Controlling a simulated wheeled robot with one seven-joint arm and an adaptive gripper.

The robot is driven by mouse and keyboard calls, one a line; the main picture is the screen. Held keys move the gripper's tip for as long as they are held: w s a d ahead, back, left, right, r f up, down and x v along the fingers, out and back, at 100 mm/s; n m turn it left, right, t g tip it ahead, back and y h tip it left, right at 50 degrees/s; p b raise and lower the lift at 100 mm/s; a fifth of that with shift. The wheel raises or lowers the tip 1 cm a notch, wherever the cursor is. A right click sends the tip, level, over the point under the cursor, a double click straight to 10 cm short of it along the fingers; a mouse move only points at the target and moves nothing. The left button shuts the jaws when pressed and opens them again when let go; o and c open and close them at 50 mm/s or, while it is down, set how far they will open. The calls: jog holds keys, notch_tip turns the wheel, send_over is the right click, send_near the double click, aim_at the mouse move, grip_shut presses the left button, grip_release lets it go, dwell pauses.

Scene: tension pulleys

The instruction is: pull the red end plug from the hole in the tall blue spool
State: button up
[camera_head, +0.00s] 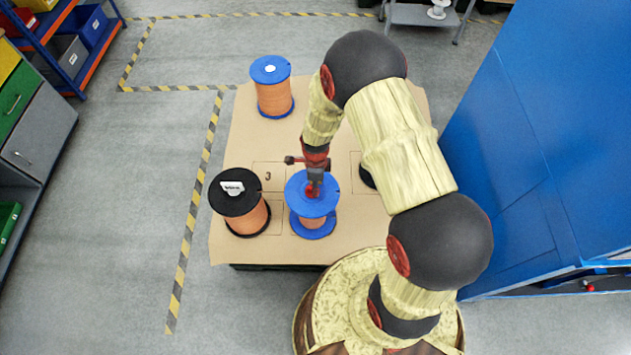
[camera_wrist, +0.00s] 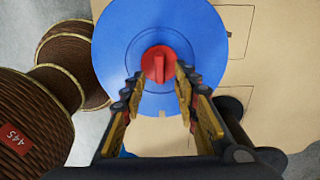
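The tall blue spool (camera_head: 299,205) stands at the front middle of the tan board, with orange winding below its blue top flange. The red end plug (camera_wrist: 158,65) sits in the hole at the centre of that flange and has a raised grip bar. In the wrist view the blue flange (camera_wrist: 118,38) fills the upper middle. My gripper (camera_wrist: 159,78) is open, its two fingers apart on either side of the plug's near edge. Nothing is held between them. In the head view my gripper (camera_head: 313,186) is directly above the spool and partly covers the plug.
A black spool (camera_head: 235,201) with a white piece on top stands close on the left. Another blue spool (camera_head: 271,88) stands at the far left of the board (camera_head: 240,140). A dark spool (camera_head: 366,178) is mostly hidden behind my arm. A blue cabinet (camera_head: 545,150) stands right.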

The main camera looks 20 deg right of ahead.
jog(key=shift+f, duration=0.15)
jog(key=shift+c, duration=1)
grip_shut()
